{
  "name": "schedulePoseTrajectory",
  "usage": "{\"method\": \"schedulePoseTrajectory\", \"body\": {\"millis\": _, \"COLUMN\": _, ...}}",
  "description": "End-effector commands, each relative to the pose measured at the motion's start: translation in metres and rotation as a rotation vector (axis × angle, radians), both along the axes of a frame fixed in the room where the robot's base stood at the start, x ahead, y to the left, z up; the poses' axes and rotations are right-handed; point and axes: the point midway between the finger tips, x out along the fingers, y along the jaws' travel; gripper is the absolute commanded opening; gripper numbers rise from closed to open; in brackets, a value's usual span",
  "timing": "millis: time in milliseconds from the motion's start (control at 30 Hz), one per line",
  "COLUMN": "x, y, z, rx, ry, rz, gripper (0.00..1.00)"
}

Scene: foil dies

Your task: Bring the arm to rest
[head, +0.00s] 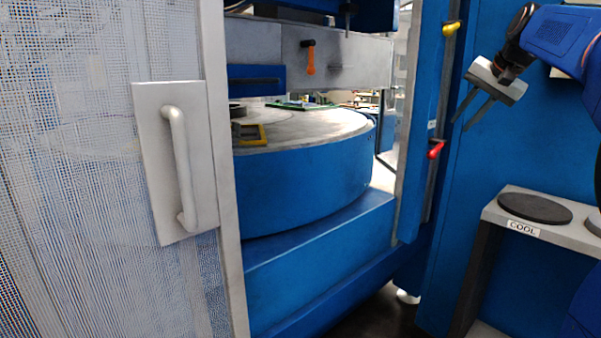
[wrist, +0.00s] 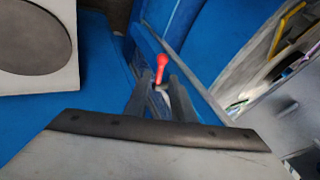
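My gripper (head: 461,125) hangs in the air at the upper right of the head view, in front of a blue panel and tilted down to the left. Its two fingers are apart with nothing between them. In the wrist view the gripper (wrist: 158,88) also shows its fingers spread, with a red-knobbed lever (wrist: 161,66) beyond them. That red lever (head: 435,149) is mounted on the blue machine post, below and left of my gripper in the head view. No contact between gripper and lever is visible.
A grey stand (head: 560,232) with a dark round pad (head: 535,208) labelled COOL is below my gripper. A mesh door (head: 100,200) with a white handle (head: 180,170) stands at left. A blue round table (head: 310,180) carries a yellow item (head: 250,134). A yellow lever (head: 451,28) is higher on the post.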

Motion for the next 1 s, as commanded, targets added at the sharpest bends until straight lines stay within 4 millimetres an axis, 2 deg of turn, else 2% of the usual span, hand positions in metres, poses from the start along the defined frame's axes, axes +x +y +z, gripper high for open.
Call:
{"method": "schedulePoseTrajectory", "body": {"millis": 33, "x": -0.014, "y": 0.016, "z": -0.008, "rx": -0.017, "ry": 0.007, "rz": 0.021, "gripper": 0.22}}
{"method": "schedulePoseTrajectory", "body": {"millis": 200, "x": -0.060, "y": 0.061, "z": -0.045, "rx": -0.080, "ry": 0.039, "rz": 0.095, "gripper": 0.22}}
{"method": "schedulePoseTrajectory", "body": {"millis": 500, "x": -0.151, "y": 0.123, "z": -0.123, "rx": -0.199, "ry": 0.085, "rz": 0.236, "gripper": 0.22}}
{"method": "schedulePoseTrajectory", "body": {"millis": 800, "x": -0.249, "y": 0.164, "z": -0.219, "rx": -0.323, "ry": 0.123, "rz": 0.397, "gripper": 0.22}}
{"method": "schedulePoseTrajectory", "body": {"millis": 1000, "x": -0.312, "y": 0.179, "z": -0.290, "rx": -0.409, "ry": 0.141, "rz": 0.512, "gripper": 0.22}}
